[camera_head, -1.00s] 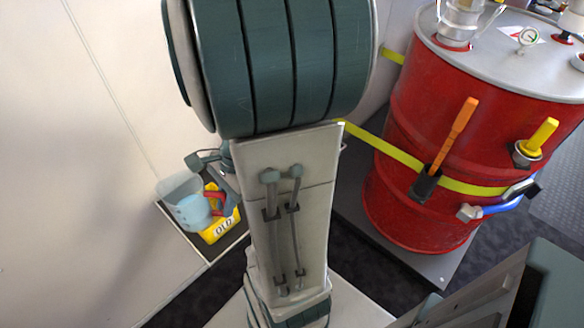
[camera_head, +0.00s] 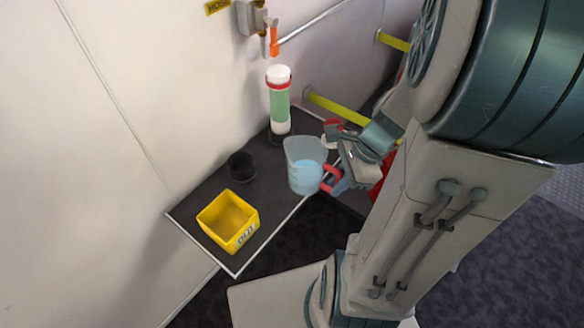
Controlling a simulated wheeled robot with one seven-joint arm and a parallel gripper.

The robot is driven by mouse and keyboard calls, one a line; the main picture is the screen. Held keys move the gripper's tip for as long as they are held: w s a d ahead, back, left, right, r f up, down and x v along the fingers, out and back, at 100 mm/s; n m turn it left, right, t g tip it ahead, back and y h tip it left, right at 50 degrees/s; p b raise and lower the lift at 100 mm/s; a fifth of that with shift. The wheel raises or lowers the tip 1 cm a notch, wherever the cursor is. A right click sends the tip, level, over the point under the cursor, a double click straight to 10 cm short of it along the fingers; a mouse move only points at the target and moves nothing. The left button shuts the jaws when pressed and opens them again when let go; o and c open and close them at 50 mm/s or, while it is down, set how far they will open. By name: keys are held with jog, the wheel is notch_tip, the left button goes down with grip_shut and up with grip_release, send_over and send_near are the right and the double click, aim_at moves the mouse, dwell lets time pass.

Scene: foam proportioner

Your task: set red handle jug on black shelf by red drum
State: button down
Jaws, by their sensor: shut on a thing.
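The jug (camera_head: 304,164) is clear with pale blue liquid and a red handle. It is upright at the front right edge of the black shelf (camera_head: 205,195); I cannot tell whether it touches the surface. My gripper (camera_head: 335,178) is shut on the red handle at the jug's right side. The red drum (camera_head: 377,191) shows only as a small patch behind my arm; the rest is hidden.
Yellow straps (camera_head: 338,112) run along the right wall. Shelf between box and jug is bare.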

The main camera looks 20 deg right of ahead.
aim_at(314, 162)
jog(key=shift+w+d+f, duration=0.1)
jog(key=shift+w+f, duration=0.05)
jog(key=shift+w, duration=0.05)
jog(key=w+f+b, duration=0.1)
jog(key=w+f, duration=0.1)
jog(key=w, duration=0.1)
jog(key=w+a+f, duration=0.1)
jog(key=w+f, duration=0.1)
jog(key=w, duration=0.2)
jog(key=w+f+b, duration=0.1)
jog(key=w+f, duration=0.1)
jog(key=w, duration=0.2)
jog(key=shift+a+f+b, duration=0.2)
jog(key=shift+f+b, duration=0.1)
jog(key=shift+f, duration=0.05)
notch_tip(314, 162, down, 4)
jog(key=shift+w+f+b, duration=0.1)
jog(key=shift+b, duration=0.6)
jog(key=c, duration=1.4)
grip_release()
jog(key=shift+c, duration=0.2)
